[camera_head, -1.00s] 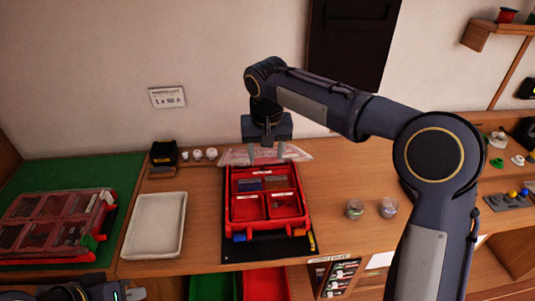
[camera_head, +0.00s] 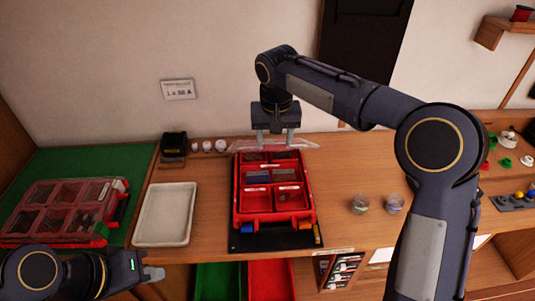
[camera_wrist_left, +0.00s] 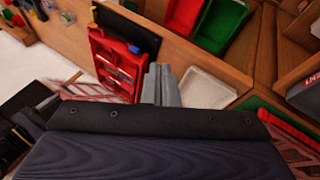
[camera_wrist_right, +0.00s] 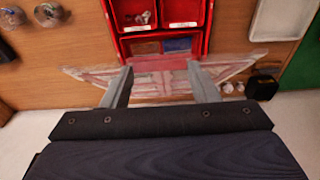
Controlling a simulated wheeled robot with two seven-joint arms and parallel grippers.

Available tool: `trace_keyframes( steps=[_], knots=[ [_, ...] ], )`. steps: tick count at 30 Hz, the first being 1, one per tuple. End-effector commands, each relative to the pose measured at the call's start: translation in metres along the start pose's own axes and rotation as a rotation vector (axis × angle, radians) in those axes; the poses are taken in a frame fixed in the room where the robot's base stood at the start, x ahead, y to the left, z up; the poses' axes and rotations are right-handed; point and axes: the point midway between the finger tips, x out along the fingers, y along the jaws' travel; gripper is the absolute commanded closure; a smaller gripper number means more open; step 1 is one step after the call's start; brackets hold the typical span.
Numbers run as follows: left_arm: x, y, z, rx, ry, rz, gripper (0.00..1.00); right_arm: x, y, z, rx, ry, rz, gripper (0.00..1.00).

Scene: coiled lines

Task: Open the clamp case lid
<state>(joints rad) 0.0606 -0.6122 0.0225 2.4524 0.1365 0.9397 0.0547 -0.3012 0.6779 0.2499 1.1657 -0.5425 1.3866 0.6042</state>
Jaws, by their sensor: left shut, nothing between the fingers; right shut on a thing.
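The red clamp case (camera_head: 235,205) stands on a dark mat on the bench, its compartments uncovered. Its clear lid (camera_head: 306,145) is swung back behind the hinge side, toward the wall, and shows as a thin strip. The lid also spreads out in the right wrist view (camera_wrist_right: 235,66). My right gripper (camera_head: 275,141) is behind the case, shut on the lid, with its fingers (camera_wrist_right: 160,88) on either side of part of it. My left gripper (camera_head: 155,273) is shut and empty at the bench's front left, apart from the case. Its fingers also show in the left wrist view (camera_wrist_left: 160,85).
A white tray (camera_head: 140,236) lies left of the case. Another red case with a closed clear lid (camera_head: 66,181) lies on the green mat (camera_head: 105,160). Two small jars (camera_head: 378,204) stand to the right. Green and red bins (camera_head: 217,280) sit below the front edge.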

Motion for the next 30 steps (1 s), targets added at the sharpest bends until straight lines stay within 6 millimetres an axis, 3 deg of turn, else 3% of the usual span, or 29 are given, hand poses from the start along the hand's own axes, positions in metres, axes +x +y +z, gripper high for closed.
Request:
trace_keyframes(
  steps=[8, 17, 24, 30],
  knots=[
    [0.036, 0.050, -0.007, -0.365, -0.392, 0.164, 1.00, 0.002, 0.002, -0.003, 0.004, 0.008, 0.002, 0.87],
    [0.075, 0.106, -0.032, -0.810, -0.827, 0.357, 1.00, 0.003, 0.002, -0.003, 0.004, 0.007, 0.003, 0.87],
    [0.110, 0.139, -0.070, -1.189, -1.181, 0.528, 1.00, 0.003, 0.002, -0.003, 0.004, 0.006, 0.003, 0.87],
    [0.148, 0.148, -0.111, -1.514, -1.472, 0.696, 1.00, 0.003, 0.002, -0.003, 0.005, 0.006, 0.003, 0.87]
  ],
)
